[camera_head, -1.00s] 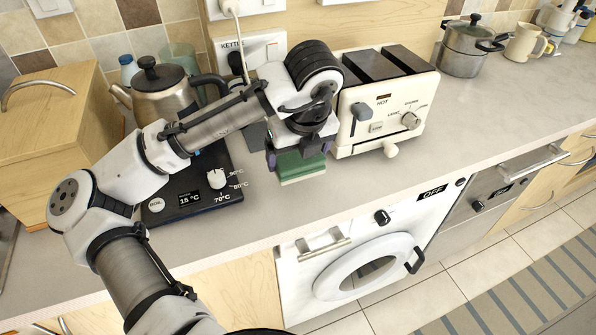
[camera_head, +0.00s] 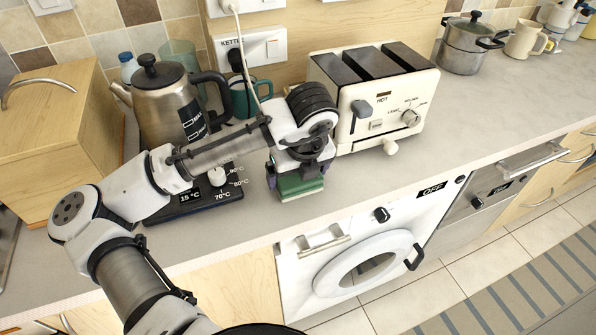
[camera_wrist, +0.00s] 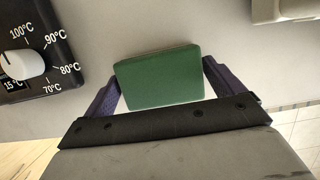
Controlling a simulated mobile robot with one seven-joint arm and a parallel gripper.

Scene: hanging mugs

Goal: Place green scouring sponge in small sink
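The green scouring sponge (camera_head: 300,187) is at my gripper (camera_head: 296,180), near the front edge of the counter, between the kettle base and the toaster. In the wrist view the sponge (camera_wrist: 158,78) sits between the two purple fingers of my gripper (camera_wrist: 157,70), with its sides at the fingertips. My gripper is shut on it. The sponge is close over the counter; whether it touches the surface is unclear. No small sink can be made out in either view.
A kettle (camera_head: 172,105) stands on its black base (camera_head: 200,206) to the left, beside a wooden bread box (camera_head: 50,140). A toaster (camera_head: 385,118) is close on the right. A teal mug (camera_head: 245,98) stands behind my gripper.

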